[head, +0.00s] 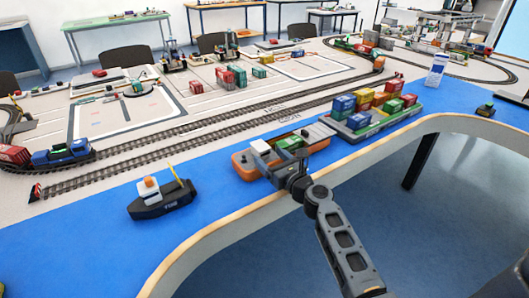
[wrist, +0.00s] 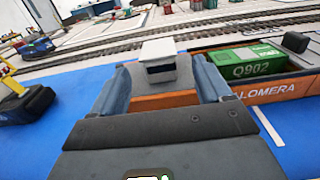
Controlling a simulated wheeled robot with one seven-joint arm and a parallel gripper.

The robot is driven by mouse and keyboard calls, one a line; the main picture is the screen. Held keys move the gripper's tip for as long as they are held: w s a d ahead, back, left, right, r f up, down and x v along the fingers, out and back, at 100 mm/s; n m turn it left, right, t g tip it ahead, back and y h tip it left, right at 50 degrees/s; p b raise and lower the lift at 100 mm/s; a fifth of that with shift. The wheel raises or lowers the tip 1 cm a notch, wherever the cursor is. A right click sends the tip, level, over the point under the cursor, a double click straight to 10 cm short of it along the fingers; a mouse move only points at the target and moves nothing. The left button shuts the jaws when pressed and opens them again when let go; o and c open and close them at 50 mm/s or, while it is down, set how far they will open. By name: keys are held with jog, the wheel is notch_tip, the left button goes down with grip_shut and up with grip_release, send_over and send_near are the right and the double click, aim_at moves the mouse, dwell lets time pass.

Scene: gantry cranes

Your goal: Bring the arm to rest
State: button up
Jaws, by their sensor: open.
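My arm reaches over the table's front edge in the head view, and my gripper (head: 284,172) is over the near side of an orange ship (head: 243,166). In the wrist view my gripper (wrist: 162,72) is open, with its two fingers apart. The ship's white bridge block (wrist: 158,47) shows between and beyond the fingers, with a patch of orange below it. I cannot tell whether the fingers touch the ship. A green container (wrist: 250,64) marked Q902 sits in the ship's hold, right of the fingers. The gripper's own body hides part of the ship.
A dark tugboat (head: 160,203) lies to the left on the blue water strip (head: 100,240). A container barge (head: 365,130) with several coloured containers lies right of the ship. Railway tracks (head: 210,122) run behind. The floor (head: 370,230) in front of the curved table edge is clear.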

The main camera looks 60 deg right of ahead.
jog(key=shift+v, duration=0.85)
